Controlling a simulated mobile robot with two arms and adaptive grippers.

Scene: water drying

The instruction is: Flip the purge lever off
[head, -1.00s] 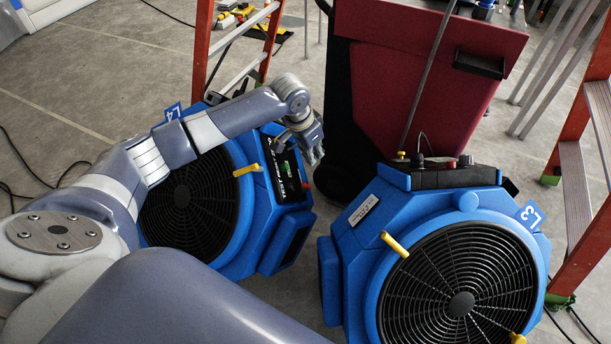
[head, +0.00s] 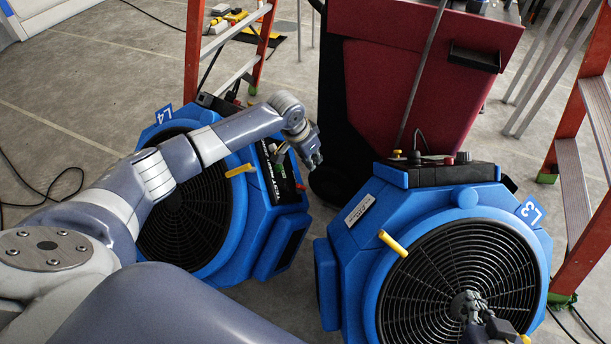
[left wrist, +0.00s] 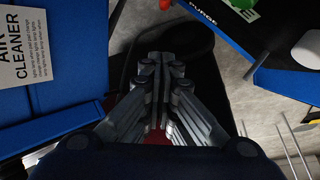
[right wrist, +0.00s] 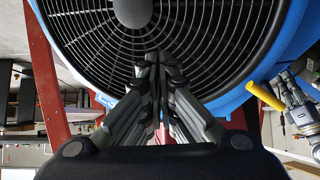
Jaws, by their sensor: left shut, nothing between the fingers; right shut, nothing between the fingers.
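Panel lettering reading PURGE (left wrist: 203,12) shows at the top of the left wrist view. Near it are a red part (left wrist: 240,3) and a green patch (left wrist: 250,14), both cut by the frame edge; I cannot tell which part is the purge lever. In the head view the black control panel (head: 283,178) is on the blue air machine labelled L4 (head: 290,222). My left gripper (head: 314,160) is shut and empty, just right of that panel; it also shows in the left wrist view (left wrist: 160,65). My right gripper (head: 470,302) is shut and empty before the L3 machine's grille (right wrist: 158,60).
A second blue machine labelled L3 (head: 340,235) stands right of L4, with yellow handles (head: 393,243). A dark red cabinet (head: 420,90) stands behind. Orange ladders stand at the back (head: 192,60) and right (head: 570,130). A narrow floor gap separates the machines.

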